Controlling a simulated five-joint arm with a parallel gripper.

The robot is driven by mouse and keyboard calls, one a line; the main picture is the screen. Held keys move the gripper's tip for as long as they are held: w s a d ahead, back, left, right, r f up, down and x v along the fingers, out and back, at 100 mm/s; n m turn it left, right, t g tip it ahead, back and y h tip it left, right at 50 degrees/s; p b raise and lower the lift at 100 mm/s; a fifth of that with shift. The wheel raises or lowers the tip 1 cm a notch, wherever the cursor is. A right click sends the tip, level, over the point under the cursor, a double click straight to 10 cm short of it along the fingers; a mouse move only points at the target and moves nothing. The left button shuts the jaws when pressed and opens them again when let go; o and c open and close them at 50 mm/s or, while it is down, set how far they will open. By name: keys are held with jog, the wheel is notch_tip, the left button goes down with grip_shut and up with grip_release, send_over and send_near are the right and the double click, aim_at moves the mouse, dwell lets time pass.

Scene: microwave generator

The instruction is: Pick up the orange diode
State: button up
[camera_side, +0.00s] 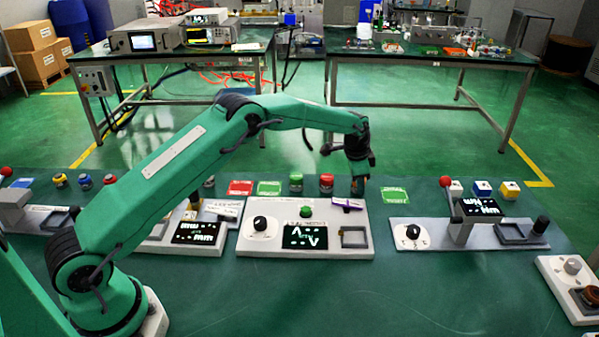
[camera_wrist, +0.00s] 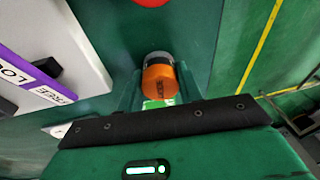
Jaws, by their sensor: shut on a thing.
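The orange diode (camera_wrist: 160,86) is a short orange cylinder with a grey end, seen in the middle of the wrist view. It sits between the two fingers of my gripper (camera_wrist: 158,88), which are shut on it. In the side view my gripper (camera_side: 359,178) points down behind the right part of the middle white panel. Only a small orange patch of the diode (camera_side: 359,184) shows there, mostly hidden by the fingers. I cannot tell whether the diode still touches the table.
The white panel (camera_side: 270,246) with a knob, screen and purple-marked slider (camera_side: 346,204) stands in front. A red diode (camera_side: 326,182) and a green diode (camera_side: 296,181) stand to the left. A green card (camera_side: 394,196) lies to the right. More panels stand on both sides.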

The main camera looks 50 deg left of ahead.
jog(key=shift+r, duration=0.7)
jog(key=v, duration=0.3)
jog(key=shift+w+d, duration=0.1)
jog(key=shift+w, duration=0.2)
jog(key=s+d+r, duration=0.6)
jog(key=d, duration=0.3)
jog(key=shift+d+r, duration=0.35)
jog(key=shift+s+a, duration=0.1)
